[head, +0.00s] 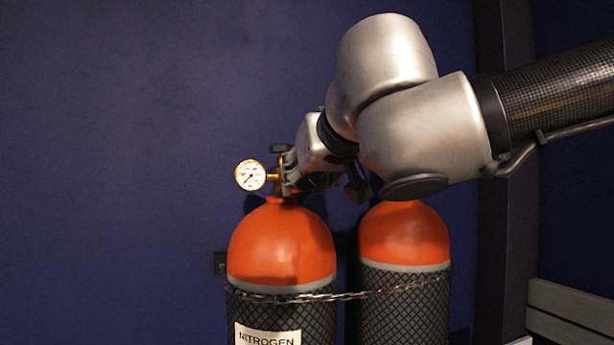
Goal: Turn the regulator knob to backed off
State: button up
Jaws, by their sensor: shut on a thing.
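The regulator shows as brass fittings on top of the left gas cylinder (281,243), which has an orange-red shoulder and a label reading NITROGEN. A round gauge (250,175) with a white face and gold rim sticks out to its left. My gripper (288,182) reaches in from the upper right and is shut at the regulator, right of the gauge. The knob itself is hidden behind my gripper, so its turn position does not show. A small dark part (280,149) shows above the fitting.
A second orange-topped cylinder (404,236) stands close on the right, under my arm. A chain (345,296) runs across both cylinders. A dark blue wall (110,150) lies behind, with open room to the left. A slatted grey thing (570,313) is at the lower right.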

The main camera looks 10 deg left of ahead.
jog(key=n+t+h, duration=0.1)
jog(key=n, duration=0.1)
jog(key=n+h, duration=0.1)
jog(key=n, duration=0.1)
jog(key=shift+a+f+t, duration=0.1)
jog(key=shift+t, duration=0.3)
jog(key=n+t+h, duration=0.1)
jog(key=n, duration=0.1)
jog(key=shift+n, duration=0.4)
jog(key=n+t+h, duration=0.1)
jog(key=n, duration=0.2)
jog(key=shift+t, duration=0.4)
jog(key=n+t, duration=0.2)
jog(key=n, duration=0.3)
jog(key=shift+f+n, duration=0.15)
jog(key=shift+n, duration=0.15)
jog(key=n+t+y, duration=0.1)
jog(key=n, duration=0.2)
jog(key=n+t+y, duration=0.1)
jog(key=n, duration=0.3)
jog(key=shift+n, duration=0.5)
jog(key=o, duration=1)
